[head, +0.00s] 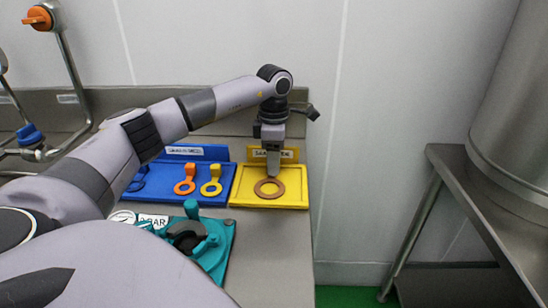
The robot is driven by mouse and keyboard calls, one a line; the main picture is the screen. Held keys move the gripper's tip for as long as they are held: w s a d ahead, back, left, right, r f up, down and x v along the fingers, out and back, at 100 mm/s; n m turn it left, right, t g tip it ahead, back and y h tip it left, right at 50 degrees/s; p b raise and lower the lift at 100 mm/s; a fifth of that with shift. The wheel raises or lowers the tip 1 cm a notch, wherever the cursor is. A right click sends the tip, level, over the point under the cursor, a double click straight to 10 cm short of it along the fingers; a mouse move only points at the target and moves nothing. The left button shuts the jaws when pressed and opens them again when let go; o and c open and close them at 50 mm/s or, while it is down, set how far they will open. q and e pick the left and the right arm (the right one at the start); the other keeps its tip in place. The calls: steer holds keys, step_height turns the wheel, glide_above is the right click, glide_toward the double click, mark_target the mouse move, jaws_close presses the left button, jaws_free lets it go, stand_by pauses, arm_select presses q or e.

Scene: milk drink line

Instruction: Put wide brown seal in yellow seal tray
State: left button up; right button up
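The wide brown seal (257,188), a flat brown ring, shows over the floor of the yellow seal tray (291,197), near its middle. My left gripper (272,172) points down over the tray, with its fingertips at the far edge of the ring. The fingers look close together, but I cannot tell whether they grip the ring. I also cannot tell whether the ring rests flat on the tray or sits slightly above it. My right gripper is not in view.
A blue tray (206,199) left of the yellow one holds orange and yellow ringed parts and a blue ring. A teal fixture (219,232) stands in front. The steel counter (275,245) is clear at front right. A wall rises behind.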

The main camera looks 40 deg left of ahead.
arm_select(q)
step_height(320, 180, up, 12)
steer(key=shift+r+p, duration=0.15)
steer(key=shift+p, duration=0.15)
stand_by(0.4)
stand_by(0.4)
